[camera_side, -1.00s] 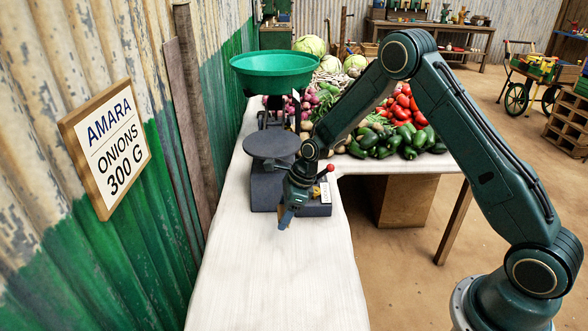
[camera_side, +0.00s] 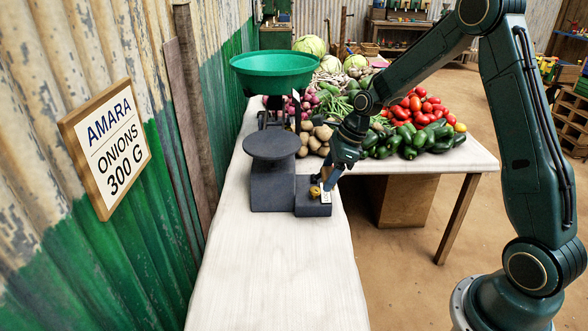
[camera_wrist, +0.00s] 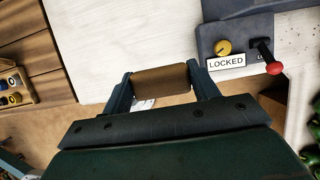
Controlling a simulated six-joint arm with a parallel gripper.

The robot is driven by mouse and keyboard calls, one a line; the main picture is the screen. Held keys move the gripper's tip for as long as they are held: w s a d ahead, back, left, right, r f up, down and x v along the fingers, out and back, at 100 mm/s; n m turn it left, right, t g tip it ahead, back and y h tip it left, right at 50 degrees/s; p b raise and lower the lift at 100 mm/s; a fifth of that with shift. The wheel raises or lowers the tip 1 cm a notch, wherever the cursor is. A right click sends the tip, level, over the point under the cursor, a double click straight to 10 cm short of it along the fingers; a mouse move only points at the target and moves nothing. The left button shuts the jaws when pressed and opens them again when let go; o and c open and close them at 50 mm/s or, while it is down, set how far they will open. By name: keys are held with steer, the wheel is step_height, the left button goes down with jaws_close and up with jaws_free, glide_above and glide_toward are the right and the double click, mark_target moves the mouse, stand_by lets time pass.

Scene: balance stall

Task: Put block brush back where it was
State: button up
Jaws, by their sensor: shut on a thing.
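My gripper (camera_side: 331,180) is beside the right end of the scale's low grey base, near the table's right edge. In the wrist view it is shut on a brown, rounded block (camera_wrist: 161,79), which I take to be the block brush. The brush spans the gap between the two dark blue fingers. A small pale patch shows just below it; I cannot tell if this is bristles. In the side view I cannot make out the brush behind the fingers.
The balance has a green pan (camera_side: 274,70), a round grey plate (camera_side: 272,145), and a grey base with a yellow knob (camera_wrist: 223,47), LOCKED label (camera_wrist: 226,62) and red-tipped lever (camera_wrist: 274,68). Vegetables (camera_side: 405,140) fill the table behind. The near white tabletop (camera_side: 275,270) is clear.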

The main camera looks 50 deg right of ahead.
glide_above(319, 239)
steer(key=d, duration=0.1)
steer(key=f, duration=1)
steer(key=s+f, duration=0.1)
steer(key=f, duration=0.5)
steer(key=shift+f, duration=0.1)
steer(key=shift+f, duration=0.15)
steer(key=shift+f, duration=1.75)
steer(key=shift+f, duration=0.2)
steer(key=o, duration=0.9)
steer(key=shift+r, duration=0.15)
steer(key=v, duration=1.2)
